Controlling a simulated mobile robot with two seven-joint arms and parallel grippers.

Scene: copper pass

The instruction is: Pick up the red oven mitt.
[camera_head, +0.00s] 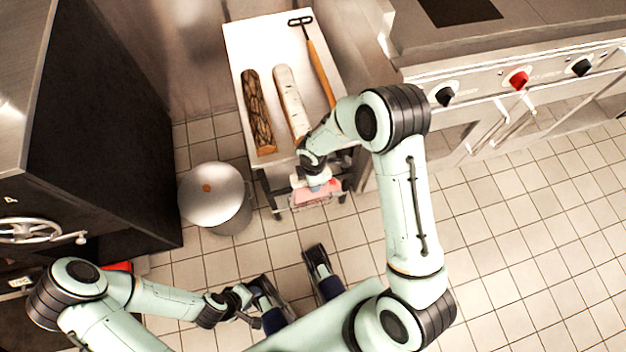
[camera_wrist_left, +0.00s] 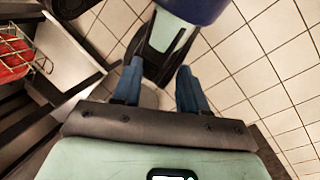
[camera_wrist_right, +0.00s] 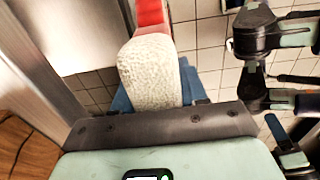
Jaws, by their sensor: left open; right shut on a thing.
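The red oven mitt (camera_wrist_right: 150,14) has a pale, textured cuff (camera_wrist_right: 150,75). In the right wrist view the cuff lies between the blue fingers of my right gripper (camera_wrist_right: 155,92), which is shut on it. In the head view my right gripper (camera_head: 316,180) is at the near end of the steel cart, with the mitt's red part (camera_head: 318,189) just below it, largely covered by the wrist. My left gripper (camera_head: 250,308) is low near my base. It is open and empty, its blue fingers (camera_wrist_left: 160,88) apart in the left wrist view.
The cart (camera_head: 252,40) carries a dark log (camera_head: 257,110), a pale log (camera_head: 291,100) and a long-handled tool (camera_head: 320,72). A lidded pot (camera_head: 215,195) stands left of it. A stove (camera_head: 480,80) is at right. A wire basket (camera_wrist_left: 42,62) holds something red. Floor at right is clear.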

